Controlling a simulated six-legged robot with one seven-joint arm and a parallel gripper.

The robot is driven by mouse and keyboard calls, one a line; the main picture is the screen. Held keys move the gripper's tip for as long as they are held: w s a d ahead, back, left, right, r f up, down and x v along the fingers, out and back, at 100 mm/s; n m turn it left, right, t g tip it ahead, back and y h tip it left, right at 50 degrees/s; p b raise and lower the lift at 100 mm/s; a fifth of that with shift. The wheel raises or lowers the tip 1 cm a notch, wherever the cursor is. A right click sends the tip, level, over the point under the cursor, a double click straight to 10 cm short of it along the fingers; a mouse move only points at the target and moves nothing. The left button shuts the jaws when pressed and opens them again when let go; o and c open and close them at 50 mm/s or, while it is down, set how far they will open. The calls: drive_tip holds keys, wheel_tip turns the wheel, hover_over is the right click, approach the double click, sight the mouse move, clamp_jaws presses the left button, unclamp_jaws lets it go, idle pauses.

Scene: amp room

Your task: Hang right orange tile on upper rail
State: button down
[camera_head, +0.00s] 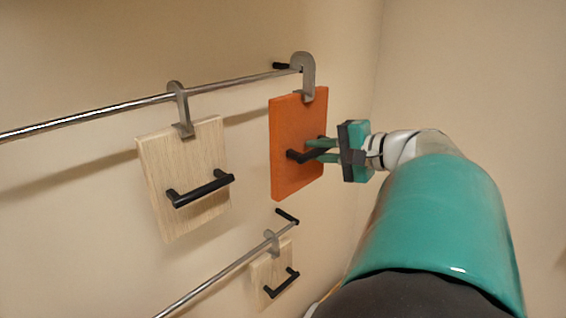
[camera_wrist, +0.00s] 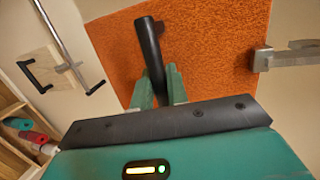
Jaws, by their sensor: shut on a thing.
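The orange tile (camera_head: 290,165) hangs upright from its grey hook (camera_head: 307,70) at the right end of the upper rail (camera_head: 110,109). The hook's curve overlaps the rail's end in the head view; I cannot tell whether it rests on the rail or stands just in front. My gripper (camera_head: 318,149) is shut on the tile's black handle (camera_head: 296,156). In the wrist view, the fingers (camera_wrist: 159,88) close around the handle (camera_wrist: 150,45), with the orange face (camera_wrist: 210,45) behind and the hook (camera_wrist: 290,57) at right.
A pale wooden tile (camera_head: 190,160) with a black handle hangs on the upper rail to the left. Another wooden tile (camera_head: 268,272) hangs on the lower rail (camera_head: 215,280). A wooden shelf (camera_wrist: 12,115) with rolled items shows at the wrist view's left. The upper rail's left stretch is clear.

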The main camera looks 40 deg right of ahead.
sight(303, 145)
drive_tip(key=w, duration=0.3)
drive_tip(key=shift+w+a+r, duration=0.1)
drive_tip(key=shift+w+a, duration=0.25)
drive_tip(key=shift+a, duration=0.05)
drive_tip(key=shift+w+f, duration=0.45)
drive_tip(key=shift+w, duration=0.4)
drive_tip(key=shift+w+f, duration=0.5)
drive_tip(key=shift+w, duration=0.4)
drive_tip(key=shift+w+f, duration=0.45)
drive_tip(key=shift+w, duration=0.4)
